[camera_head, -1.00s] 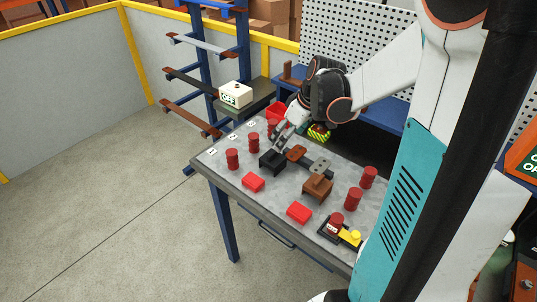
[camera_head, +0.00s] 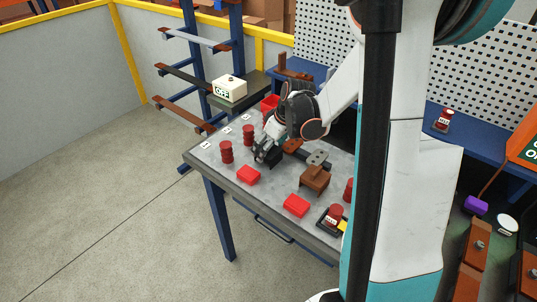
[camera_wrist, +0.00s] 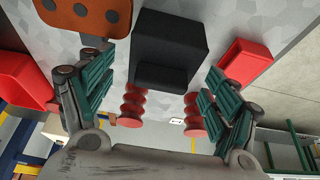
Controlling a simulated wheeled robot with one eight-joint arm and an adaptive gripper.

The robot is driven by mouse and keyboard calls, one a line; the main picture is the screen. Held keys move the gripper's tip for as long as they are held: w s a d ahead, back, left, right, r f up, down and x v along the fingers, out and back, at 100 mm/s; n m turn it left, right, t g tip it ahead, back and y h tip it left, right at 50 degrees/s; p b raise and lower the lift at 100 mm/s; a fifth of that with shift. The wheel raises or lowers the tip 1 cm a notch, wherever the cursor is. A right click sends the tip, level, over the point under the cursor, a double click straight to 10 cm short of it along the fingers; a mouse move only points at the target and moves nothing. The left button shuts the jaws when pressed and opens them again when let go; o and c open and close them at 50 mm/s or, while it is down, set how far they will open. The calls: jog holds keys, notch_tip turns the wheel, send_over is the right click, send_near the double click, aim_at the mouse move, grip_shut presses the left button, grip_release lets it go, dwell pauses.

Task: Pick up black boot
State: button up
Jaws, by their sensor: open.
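The black boot (camera_wrist: 172,45) is a dark, blocky piece on the grey table. In the wrist view it lies ahead of and between the two fingers, with a lower lip facing me. In the head view the black boot (camera_head: 275,159) is partly hidden by my gripper (camera_head: 263,151), which is right beside it. My gripper (camera_wrist: 158,97) is open, with green-ribbed fingers on either side of the view. Nothing is held between them. Whether a finger touches the boot I cannot tell.
Red ribbed insulators (camera_head: 226,152) stand on the table close by. Red blocks (camera_head: 248,174) lie near the front edge. A brown part (camera_head: 315,178) and a flat brown plate (camera_wrist: 88,14) are beside the boot. The perforated panel (camera_head: 322,38) rises behind.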

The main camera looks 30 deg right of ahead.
jog(key=shift+r, duration=0.1)
jog(key=c, duration=1.1)
jog(key=shift+c, duration=0.2)
